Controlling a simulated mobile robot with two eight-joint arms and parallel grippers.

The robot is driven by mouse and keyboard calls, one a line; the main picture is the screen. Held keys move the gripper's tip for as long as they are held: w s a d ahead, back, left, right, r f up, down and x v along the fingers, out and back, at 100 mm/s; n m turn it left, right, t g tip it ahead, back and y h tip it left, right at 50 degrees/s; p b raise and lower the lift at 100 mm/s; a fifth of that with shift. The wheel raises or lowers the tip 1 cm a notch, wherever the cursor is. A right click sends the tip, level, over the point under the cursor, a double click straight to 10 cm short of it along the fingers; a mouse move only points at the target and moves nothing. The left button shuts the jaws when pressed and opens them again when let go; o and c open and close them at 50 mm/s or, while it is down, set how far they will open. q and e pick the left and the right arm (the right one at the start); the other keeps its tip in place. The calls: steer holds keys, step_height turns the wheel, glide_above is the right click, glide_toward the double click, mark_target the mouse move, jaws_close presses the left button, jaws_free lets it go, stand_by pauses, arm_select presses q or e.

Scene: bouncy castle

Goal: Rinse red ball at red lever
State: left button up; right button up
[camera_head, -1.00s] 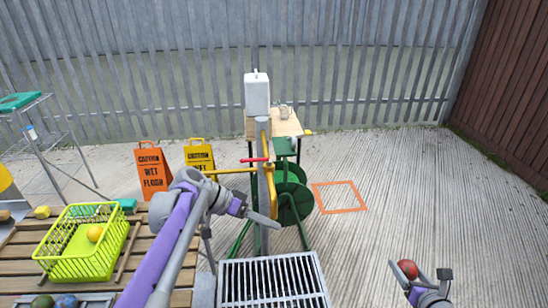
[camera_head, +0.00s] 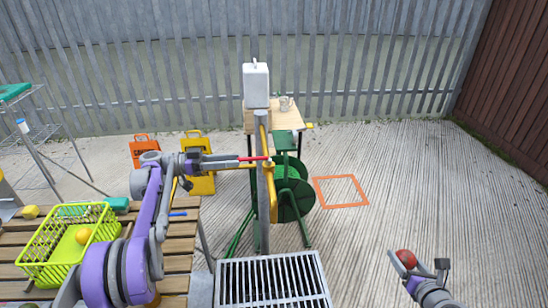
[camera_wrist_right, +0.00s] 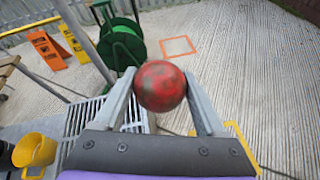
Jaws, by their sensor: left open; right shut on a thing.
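The red ball (camera_head: 406,258) is at the lower right in the head view. In the right wrist view it (camera_wrist_right: 160,86) shows dark smudges and sits between the fingers of my right gripper (camera_wrist_right: 159,76), which is shut on it. The red lever (camera_head: 254,158) sticks out sideways from the yellow pipe on the grey post (camera_head: 264,205), above a floor grate (camera_head: 272,282). My left gripper (camera_head: 232,161) is open, its fingers pointing right at the lever's left end. Whether they touch it is unclear.
A slatted table (camera_head: 180,235) with a yellow-green basket (camera_head: 38,272) stands at the left. A green hose reel (camera_head: 290,190) stands behind the post. Wet-floor signs (camera_head: 203,184) are behind my left arm. Open concrete lies between the post and the ball.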

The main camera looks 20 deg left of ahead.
mark_target(260, 159)
arm_select(q)
steer(key=x, duration=0.9)
jaws_close()
stand_by(1.2)
